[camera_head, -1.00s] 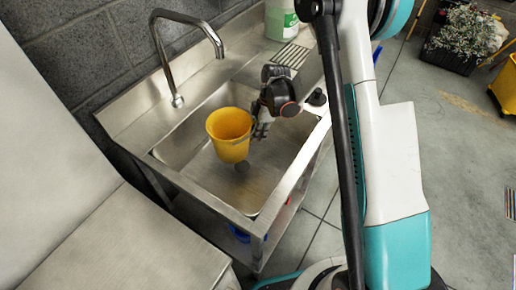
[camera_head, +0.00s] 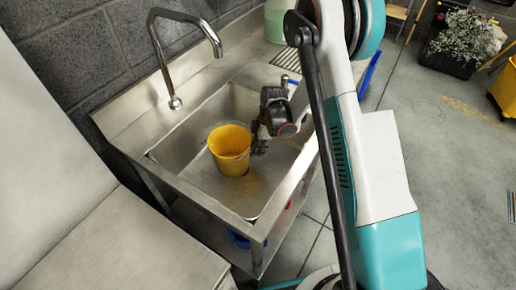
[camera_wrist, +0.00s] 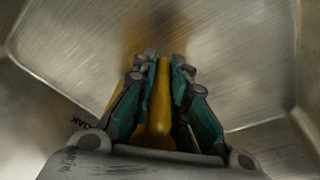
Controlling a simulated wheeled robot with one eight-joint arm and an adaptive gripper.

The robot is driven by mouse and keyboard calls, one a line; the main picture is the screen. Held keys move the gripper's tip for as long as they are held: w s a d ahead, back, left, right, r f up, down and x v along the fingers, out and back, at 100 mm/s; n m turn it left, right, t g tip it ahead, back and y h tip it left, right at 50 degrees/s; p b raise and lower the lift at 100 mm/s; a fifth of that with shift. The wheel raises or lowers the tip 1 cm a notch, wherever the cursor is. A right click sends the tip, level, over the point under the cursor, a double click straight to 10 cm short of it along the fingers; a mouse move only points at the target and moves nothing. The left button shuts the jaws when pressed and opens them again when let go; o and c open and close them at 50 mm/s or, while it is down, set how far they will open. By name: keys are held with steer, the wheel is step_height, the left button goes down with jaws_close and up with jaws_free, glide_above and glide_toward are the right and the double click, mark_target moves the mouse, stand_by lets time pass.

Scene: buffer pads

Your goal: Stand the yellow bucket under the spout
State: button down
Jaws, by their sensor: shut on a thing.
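The yellow bucket (camera_head: 230,158) is upright inside the sink basin, low over its floor; I cannot tell for sure whether its base touches. The curved metal spout (camera_head: 186,15) rises at the back left, its outlet (camera_head: 218,52) high above the basin. In the picture the bucket's mouth lies below the outlet. My gripper (camera_head: 260,146) is at the bucket's right side, shut on its wall. In the wrist view the teal-lined fingers (camera_wrist: 163,75) close on a yellow strip of the bucket (camera_wrist: 160,110). The drain is hidden.
The steel sink (camera_head: 215,205) has a raised front rim and basin walls close around the bucket. A ribbed drainboard (camera_head: 288,57) and a white-green container (camera_head: 280,20) are at the back right. A grey cabinet (camera_head: 120,245) stands front left.

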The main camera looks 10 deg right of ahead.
steer(key=c, duration=1.6)
jaws_free()
steer(key=s+d+r+m+t+p, duration=0.1)
steer(key=s+d+r+m+p, duration=0.1)
steer(key=r, duration=1)
steer(key=s+d+r+m+t+p, duration=0.1)
steer(key=s+r+m+p, duration=0.1)
steer(key=r, duration=1)
steer(key=s+d+r+m+t+h, duration=0.25)
steer(key=s+r+m, duration=0.55)
steer(key=s+r, duration=0.55)
steer(key=s+r+m+t, duration=0.1)
steer(key=s+m+t, duration=0.1)
steer(key=s+m, duration=0.3)
steer(key=shift+s+r+m+t, duration=0.25)
steer(key=shift+s+m+t, duration=0.1)
steer(key=shift+s, duration=1.5)
